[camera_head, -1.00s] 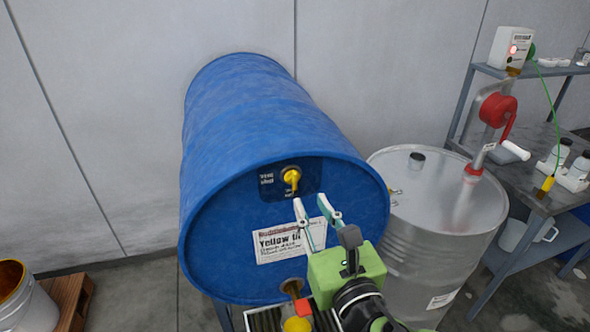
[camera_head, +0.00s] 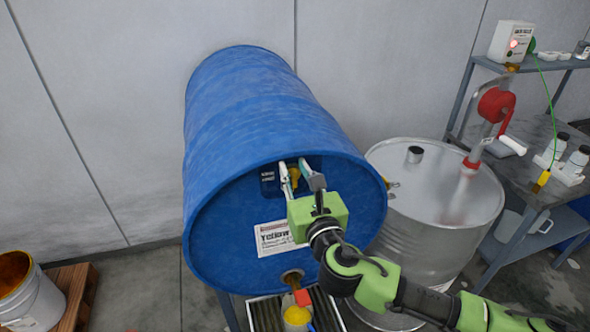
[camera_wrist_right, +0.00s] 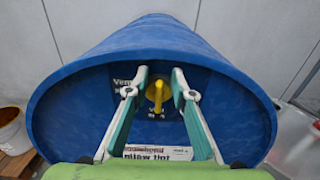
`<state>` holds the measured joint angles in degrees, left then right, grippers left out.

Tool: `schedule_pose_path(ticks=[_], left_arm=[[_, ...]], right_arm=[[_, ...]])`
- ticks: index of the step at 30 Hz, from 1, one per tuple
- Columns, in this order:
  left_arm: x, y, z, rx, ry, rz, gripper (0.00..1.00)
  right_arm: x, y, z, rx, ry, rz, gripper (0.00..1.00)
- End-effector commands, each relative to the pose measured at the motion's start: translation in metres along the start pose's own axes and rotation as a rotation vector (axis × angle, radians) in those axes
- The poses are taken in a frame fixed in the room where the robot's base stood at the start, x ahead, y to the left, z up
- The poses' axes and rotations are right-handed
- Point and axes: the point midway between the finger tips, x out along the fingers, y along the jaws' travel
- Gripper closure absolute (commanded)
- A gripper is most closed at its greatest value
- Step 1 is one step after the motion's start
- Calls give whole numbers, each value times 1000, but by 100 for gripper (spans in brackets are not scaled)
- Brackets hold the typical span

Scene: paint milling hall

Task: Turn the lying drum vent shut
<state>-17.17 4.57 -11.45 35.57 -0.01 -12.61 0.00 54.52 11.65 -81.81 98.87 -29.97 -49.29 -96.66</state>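The blue drum (camera_head: 250,110) lies on its side with its flat end toward me. The yellow vent (camera_head: 294,176) sits high on that end, in a dark panel, partly hidden by my right gripper in the head view. In the right wrist view the vent (camera_wrist_right: 158,92) shows as a yellow lever hanging down from its hub. My right gripper (camera_head: 294,164) is open, with one finger on each side of the vent. In the wrist view the fingertips (camera_wrist_right: 160,72) show a gap to the yellow lever on both sides. My left gripper is not in view.
A steel drum (camera_head: 440,200) with a red hand pump (camera_head: 494,104) stands close on the right, beside my arm. A bench (camera_head: 530,160) with bottles is further right. A bucket (camera_head: 28,300) stands on a pallet at lower left. A yellow-topped item (camera_head: 297,316) is below the drum's lower opening.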

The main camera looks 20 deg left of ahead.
Motion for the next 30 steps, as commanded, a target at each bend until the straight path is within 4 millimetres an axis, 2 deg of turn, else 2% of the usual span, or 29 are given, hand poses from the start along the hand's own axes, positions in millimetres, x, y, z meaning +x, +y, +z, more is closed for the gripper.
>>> schedule_pose_path(ticks=[4,6,7,20,30], left_arm=[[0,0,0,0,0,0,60],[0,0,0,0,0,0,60],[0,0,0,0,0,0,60],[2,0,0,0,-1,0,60],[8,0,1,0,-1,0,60]], right_arm=[[0,0,0,0,0,0,77],[0,0,0,0,0,0,95],[0,0,0,0,0,0,100],[-1,-1,-5,25,9,-1,100],[-2,-4,-10,222,14,0,100]])
